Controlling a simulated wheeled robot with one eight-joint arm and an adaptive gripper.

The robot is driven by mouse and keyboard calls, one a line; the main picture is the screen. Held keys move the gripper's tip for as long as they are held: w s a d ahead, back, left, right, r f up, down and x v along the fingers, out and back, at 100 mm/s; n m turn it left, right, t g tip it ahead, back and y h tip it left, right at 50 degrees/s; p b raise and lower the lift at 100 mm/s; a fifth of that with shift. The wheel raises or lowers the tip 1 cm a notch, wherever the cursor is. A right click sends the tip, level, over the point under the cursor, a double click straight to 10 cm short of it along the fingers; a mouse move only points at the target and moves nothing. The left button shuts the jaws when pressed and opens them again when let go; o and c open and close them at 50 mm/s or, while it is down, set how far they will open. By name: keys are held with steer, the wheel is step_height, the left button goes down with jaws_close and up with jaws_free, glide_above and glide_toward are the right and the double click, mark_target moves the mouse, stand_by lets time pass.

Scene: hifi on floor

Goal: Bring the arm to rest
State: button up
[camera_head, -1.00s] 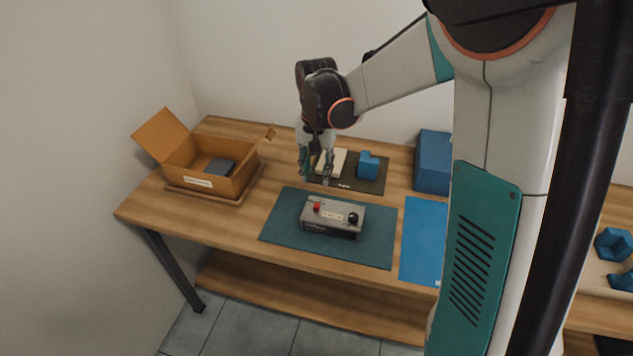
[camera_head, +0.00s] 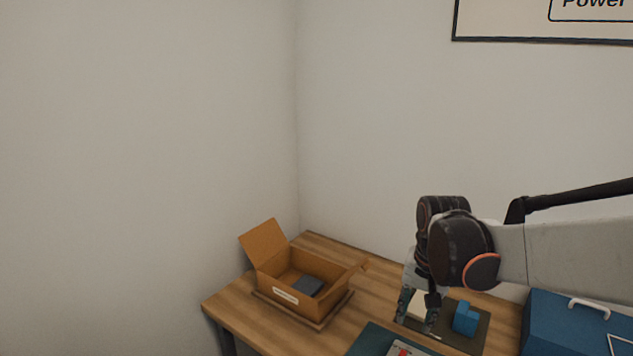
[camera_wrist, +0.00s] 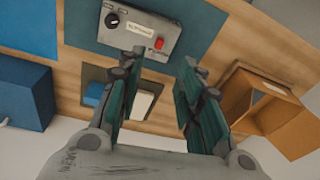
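My gripper (camera_head: 417,308) is above the workbench (camera_head: 238,304), over the back part near a dark mat. Its fingers point down. In the wrist view my gripper (camera_wrist: 155,88) has its two green fingers spread apart with nothing between them. Ahead of the fingers lies a grey control box (camera_wrist: 139,35) with a red button and a black knob, on a teal mat (camera_wrist: 205,20). In the head view only a corner of the control box (camera_head: 405,349) shows at the bottom edge.
An open cardboard box (camera_head: 270,292) with a dark item inside stands at the bench's left. The dark mat (camera_head: 470,337) holds a blue block (camera_head: 466,318) and a pale block (camera_head: 418,305). A blue case (camera_head: 565,322) stands at the right. Walls close off the left and back.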

steer(key=s+a+r+n+t, duration=0.1)
steer(key=s+r+n+t, duration=0.1)
steer(key=s, duration=0.6)
steer(key=s+r+n+t, duration=0.2)
steer(key=s+n+t, duration=0.1)
steer(key=s, duration=0.5)
steer(key=shift+s+a+r+n+t, duration=0.15)
steer(key=shift+s+a+n+t, duration=0.15)
steer(key=shift+s+a, duration=0.1)
